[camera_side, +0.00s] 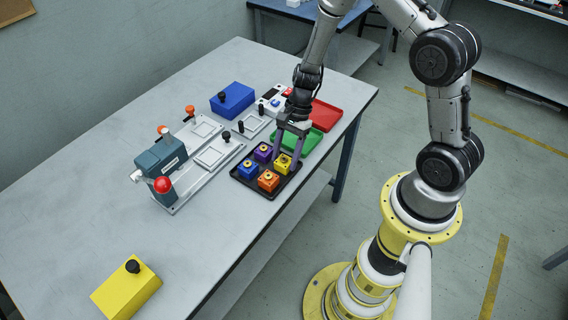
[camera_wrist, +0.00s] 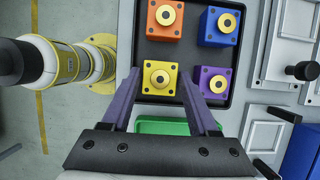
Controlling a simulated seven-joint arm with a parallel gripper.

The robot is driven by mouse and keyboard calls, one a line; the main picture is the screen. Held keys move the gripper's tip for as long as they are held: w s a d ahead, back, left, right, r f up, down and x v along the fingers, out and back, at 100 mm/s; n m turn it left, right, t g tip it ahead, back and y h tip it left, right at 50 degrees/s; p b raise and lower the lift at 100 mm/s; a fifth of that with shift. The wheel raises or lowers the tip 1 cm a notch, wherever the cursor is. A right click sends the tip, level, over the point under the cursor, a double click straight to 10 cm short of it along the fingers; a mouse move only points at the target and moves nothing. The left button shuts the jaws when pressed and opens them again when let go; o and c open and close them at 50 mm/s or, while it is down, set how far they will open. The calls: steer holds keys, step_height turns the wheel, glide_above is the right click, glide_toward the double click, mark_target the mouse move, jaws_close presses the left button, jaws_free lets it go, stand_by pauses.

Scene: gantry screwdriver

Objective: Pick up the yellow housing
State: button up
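The yellow housing (camera_side: 282,164) is a small cube with a round brass-coloured boss on top. It sits in a black tray (camera_side: 262,196) at the tray's right corner in the side view. In the wrist view the yellow housing (camera_wrist: 159,79) lies between the tips of my gripper's two purple fingers. My gripper (camera_side: 287,157) points down over it, open, with one finger on each side. In the wrist view my gripper (camera_wrist: 159,74) shows a narrow gap on both sides of the housing. I cannot tell how far down the fingertips reach.
Orange (camera_side: 268,181), blue (camera_side: 247,170) and purple (camera_side: 263,153) housings share the tray, the purple close beside my right finger in the wrist view. A green tray (camera_side: 303,140) and red tray (camera_side: 322,115) lie behind. A metal fixture (camera_side: 208,160) stands left.

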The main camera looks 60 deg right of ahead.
jaws_close()
steer(key=shift+r, duration=0.1)
